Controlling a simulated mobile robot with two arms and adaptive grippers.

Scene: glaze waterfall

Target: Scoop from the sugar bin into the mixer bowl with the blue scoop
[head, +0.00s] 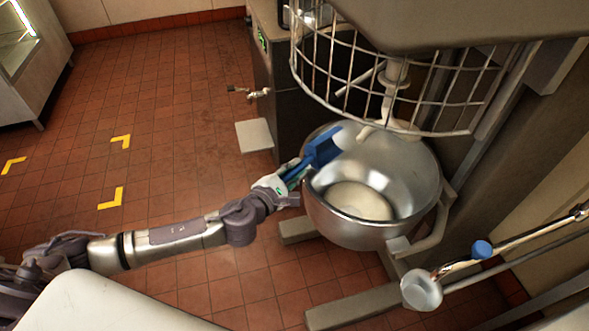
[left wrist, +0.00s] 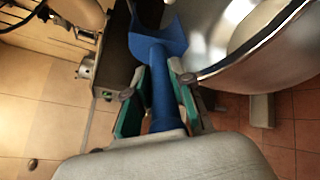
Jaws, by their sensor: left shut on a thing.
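The steel mixer bowl (head: 415,165) stands under the mixer, with a pale mass at its bottom. My left gripper (head: 287,178) is at the bowl's left side, shut on the handle of the blue scoop (head: 322,148). The scoop's head is at the bowl's left rim, partly over the opening; whether it touches the rim I cannot tell. In the left wrist view the scoop's handle (left wrist: 164,95) lies between the green finger pads, with the bowl (left wrist: 250,65) to the right. I cannot see any load in the scoop. The sugar bin and my right gripper are not in view.
A wire guard (head: 390,90) hangs above the bowl, with the white mixing tool (head: 393,95) behind it. The tiled floor (head: 190,130) at left is clear, with yellow corner marks.

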